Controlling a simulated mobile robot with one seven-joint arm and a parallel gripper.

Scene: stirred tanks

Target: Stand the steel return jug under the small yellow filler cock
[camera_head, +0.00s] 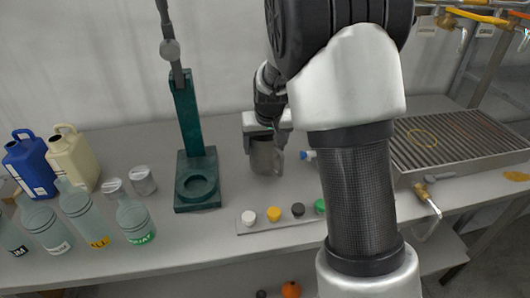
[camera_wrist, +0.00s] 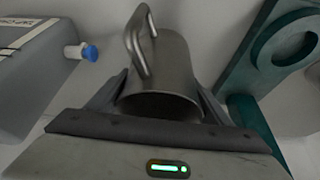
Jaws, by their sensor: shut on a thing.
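The steel jug (camera_head: 265,160) is in my gripper (camera_head: 270,137), over the bench between the green stand and my arm. In the wrist view the jug (camera_wrist: 165,72) lies between the two jaws of my gripper (camera_wrist: 155,98), its open rim toward the camera and its loop handle up and to the left. I cannot tell whether its base touches the bench. Taps with yellow handles (camera_head: 478,16) hang from a rail at the top right, partly cut off. I cannot tell which is the small filler cock.
A slatted drain tray (camera_head: 455,138) with a brass tap (camera_head: 421,190) stands right of my arm. The green stand (camera_head: 195,165) is left of the jug. A strip of coloured caps (camera_head: 248,217) lies in front. Bottles (camera_head: 83,215) fill the left. A grey container with a blue-tipped spout (camera_wrist: 88,53) is near the jug.

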